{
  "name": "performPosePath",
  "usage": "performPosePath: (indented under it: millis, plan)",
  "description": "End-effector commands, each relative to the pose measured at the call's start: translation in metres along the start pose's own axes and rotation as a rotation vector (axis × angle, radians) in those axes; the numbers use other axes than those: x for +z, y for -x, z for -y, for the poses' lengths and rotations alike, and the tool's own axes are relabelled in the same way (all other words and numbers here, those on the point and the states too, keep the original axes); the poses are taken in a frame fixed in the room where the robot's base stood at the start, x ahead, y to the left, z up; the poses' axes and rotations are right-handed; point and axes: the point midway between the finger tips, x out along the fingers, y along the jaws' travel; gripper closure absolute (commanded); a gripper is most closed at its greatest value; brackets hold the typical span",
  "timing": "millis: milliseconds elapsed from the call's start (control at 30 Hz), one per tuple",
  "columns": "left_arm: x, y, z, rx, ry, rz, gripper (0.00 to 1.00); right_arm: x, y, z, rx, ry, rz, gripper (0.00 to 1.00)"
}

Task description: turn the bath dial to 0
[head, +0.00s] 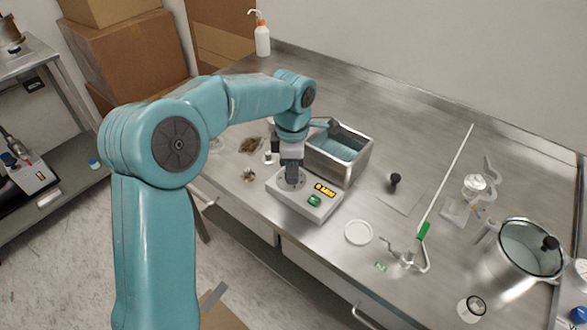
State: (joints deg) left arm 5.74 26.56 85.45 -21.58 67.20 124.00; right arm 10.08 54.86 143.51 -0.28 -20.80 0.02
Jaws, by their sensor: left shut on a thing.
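The bath (357,163) is an open metal tank with bluish water, standing on the steel bench. In front of it is its light control box (322,212), with a yellow display (325,190) and a green switch (314,200). My left gripper (291,178) points down over the left part of this box and is shut on the dark bath dial (292,184). The gripper hides most of the dial, so its mark and setting cannot be read. The display digits are too small to read surely. My right gripper is not in view.
Small items (250,145) lie left of the bath. A wash bottle (262,38) is at the back.

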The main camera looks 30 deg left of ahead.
Motion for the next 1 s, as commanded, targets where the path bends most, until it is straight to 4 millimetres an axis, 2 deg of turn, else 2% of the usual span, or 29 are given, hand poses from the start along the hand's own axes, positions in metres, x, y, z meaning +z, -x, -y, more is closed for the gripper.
performPosePath:
  millis: [400,933,967,1000]
  plan:
    - [-0.0043,-0.0001,-0.0013,0.002,0.177,-0.009,0.97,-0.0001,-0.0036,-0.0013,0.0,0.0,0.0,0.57]
    - [-0.0048,-0.0011,0.0,-0.003,0.199,-0.012,0.97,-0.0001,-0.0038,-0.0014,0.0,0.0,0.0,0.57]
    - [-0.0048,-0.0012,0.0,-0.003,0.198,-0.013,0.63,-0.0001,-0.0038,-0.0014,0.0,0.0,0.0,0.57]
    - [-0.0046,-0.0012,0.0,-0.004,0.199,-0.012,0.5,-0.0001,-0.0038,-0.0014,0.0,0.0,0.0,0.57]
